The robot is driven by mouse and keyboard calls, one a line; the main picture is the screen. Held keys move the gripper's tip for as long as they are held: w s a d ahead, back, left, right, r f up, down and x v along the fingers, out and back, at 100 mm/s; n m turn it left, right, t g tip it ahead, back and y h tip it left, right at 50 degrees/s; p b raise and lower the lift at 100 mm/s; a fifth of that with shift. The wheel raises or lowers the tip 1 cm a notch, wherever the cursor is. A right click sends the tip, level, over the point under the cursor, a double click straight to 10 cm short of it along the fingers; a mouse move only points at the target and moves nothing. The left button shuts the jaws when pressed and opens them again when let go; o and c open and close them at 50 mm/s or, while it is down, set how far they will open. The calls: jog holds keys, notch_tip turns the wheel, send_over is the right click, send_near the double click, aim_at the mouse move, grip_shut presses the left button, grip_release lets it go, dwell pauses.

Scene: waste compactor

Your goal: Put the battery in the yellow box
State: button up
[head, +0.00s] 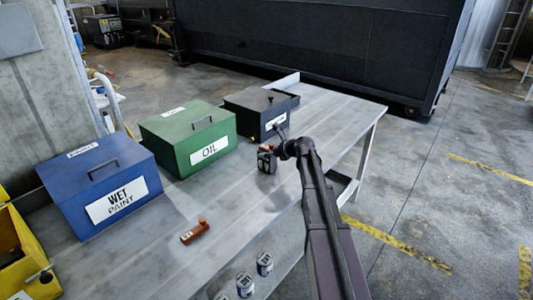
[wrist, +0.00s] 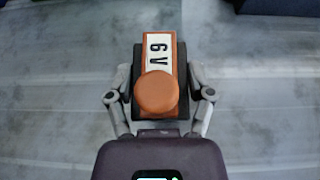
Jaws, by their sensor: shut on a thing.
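My gripper (head: 267,162) is above the table, right of the green box, in the head view. In the wrist view the battery (wrist: 159,55) sits between the dark finger pads of my gripper (wrist: 159,85). A second orange battery-like piece (head: 195,231) lies on the table, nearer the front. The yellow box (head: 28,268) is at the far left edge, partly cut off; it looks open, with a dark inside showing.
A blue box (head: 95,178) labelled "WET PAINT", a green "OIL" box (head: 187,137) and a black box (head: 259,112) stand shut along the table's (head: 330,110) back. Several small cans (head: 265,263) stand at the front. The table's middle is mostly clear.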

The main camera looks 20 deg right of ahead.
jog(key=shift+f, duration=0.15)
jog(key=o, duration=1.3)
jog(key=shift+r, duration=0.25)
jog(key=p+v, duration=0.5)
jog(key=v, duration=0.7)
jog(key=shift+p, duration=0.4)
jog(key=shift+f, duration=0.1)
